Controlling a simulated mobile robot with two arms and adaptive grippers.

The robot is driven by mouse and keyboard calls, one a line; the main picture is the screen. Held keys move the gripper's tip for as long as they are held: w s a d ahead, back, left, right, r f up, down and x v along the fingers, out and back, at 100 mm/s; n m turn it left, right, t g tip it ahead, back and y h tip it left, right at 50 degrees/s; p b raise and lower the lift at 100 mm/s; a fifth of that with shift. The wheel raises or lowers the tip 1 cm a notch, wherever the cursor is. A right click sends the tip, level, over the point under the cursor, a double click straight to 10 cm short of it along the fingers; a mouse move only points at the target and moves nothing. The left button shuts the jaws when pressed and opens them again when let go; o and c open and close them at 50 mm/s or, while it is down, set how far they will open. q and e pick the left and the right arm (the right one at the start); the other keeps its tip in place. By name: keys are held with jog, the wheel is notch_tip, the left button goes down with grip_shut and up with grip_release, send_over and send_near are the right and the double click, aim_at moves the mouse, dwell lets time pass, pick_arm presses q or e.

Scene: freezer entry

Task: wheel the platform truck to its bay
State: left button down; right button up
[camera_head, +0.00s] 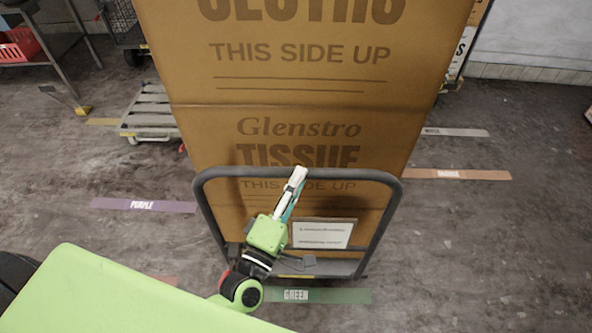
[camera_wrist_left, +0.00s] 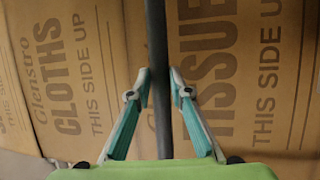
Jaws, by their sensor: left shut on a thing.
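The platform truck's grey push handle (camera_head: 396,205) stands upright right in front of me in the head view. Tall cardboard boxes (camera_head: 300,90) fill the truck and hide most of its deck (camera_head: 345,267). A small label plate (camera_head: 322,234) hangs inside the handle frame. My left gripper (camera_head: 297,178) is at the handle's top bar, shut on it. In the left wrist view the dark handle bar (camera_wrist_left: 157,60) runs between the two teal fingers of my left gripper (camera_wrist_left: 160,85), with the boxes behind it. My right gripper is not in view.
Floor strips mark the bays: purple (camera_head: 143,205) at left, green (camera_head: 330,295) under the truck's near end, orange (camera_head: 459,174) and white (camera_head: 455,132) at right. A low pallet-like cart (camera_head: 152,110) stands close at the truck's left. A metal table (camera_head: 60,42) is far left. Right-hand floor is clear.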

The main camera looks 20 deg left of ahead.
pick_arm(q)
jog(key=shift+a+r, duration=0.1)
jog(key=shift+r, duration=0.55)
jog(key=shift+w+f, duration=0.1)
jog(key=shift+w, duration=0.1)
jog(key=c, duration=1.8)
grip_release()
jog(key=shift+c, duration=0.2)
jog(key=shift+s+f, duration=0.1)
jog(key=shift+s, duration=0.05)
jog(key=v, duration=1.2)
